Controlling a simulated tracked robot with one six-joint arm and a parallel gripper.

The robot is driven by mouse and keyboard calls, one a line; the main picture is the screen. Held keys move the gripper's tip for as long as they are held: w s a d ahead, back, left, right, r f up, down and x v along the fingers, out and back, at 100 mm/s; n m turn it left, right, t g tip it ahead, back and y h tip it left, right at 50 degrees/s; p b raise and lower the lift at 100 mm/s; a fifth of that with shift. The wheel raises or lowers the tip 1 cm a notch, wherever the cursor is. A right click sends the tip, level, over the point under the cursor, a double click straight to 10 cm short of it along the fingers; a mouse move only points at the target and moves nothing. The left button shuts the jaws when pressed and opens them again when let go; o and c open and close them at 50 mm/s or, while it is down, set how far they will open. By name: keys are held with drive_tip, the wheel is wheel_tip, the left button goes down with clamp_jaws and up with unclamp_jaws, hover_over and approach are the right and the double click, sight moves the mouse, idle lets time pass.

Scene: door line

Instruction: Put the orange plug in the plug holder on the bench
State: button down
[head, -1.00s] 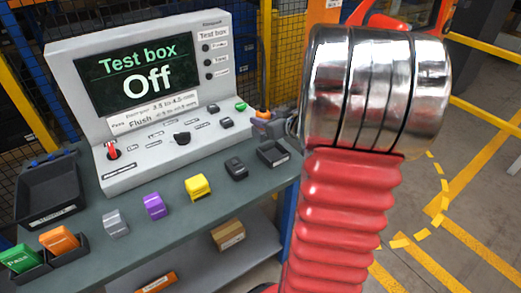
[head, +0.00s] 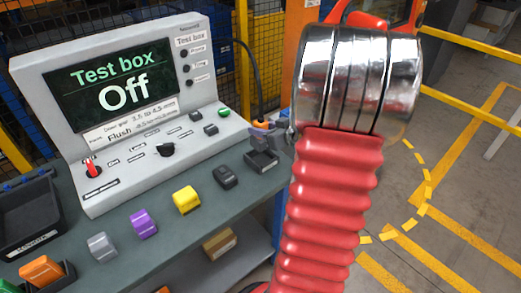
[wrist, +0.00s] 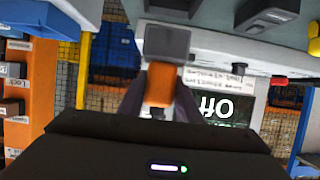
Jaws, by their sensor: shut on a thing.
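The orange plug (head: 261,124) shows small in the head view, beside the right end of the test box, with a dark cable rising behind it. My gripper (head: 272,134) is shut on it, partly hidden behind my arm. In the wrist view, which is upside down, the orange plug (wrist: 160,84) sits between the two dark fingers of my gripper (wrist: 158,98). A small dark open-topped box (head: 262,161), apparently the plug holder, stands at the bench's right corner, just below the plug in the picture. I cannot tell whether they touch.
The test box (head: 125,110) reads "Off" and fills the back of the bench (head: 170,235). Yellow (head: 187,199), purple (head: 144,223), grey (head: 102,247) and black (head: 226,177) parts line the front edge. An orange block (head: 41,270) sits in a tray at the left.

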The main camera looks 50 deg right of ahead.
sight(261, 145)
drive_tip(key=shift+f, duration=1.5)
drive_tip(key=shift+f, duration=2.1)
drive_tip(key=c, duration=1.3)
unclamp_jaws()
drive_tip(key=shift+f, duration=0.1)
drive_tip(key=v, duration=1.2)
drive_tip(key=shift+w, duration=0.1)
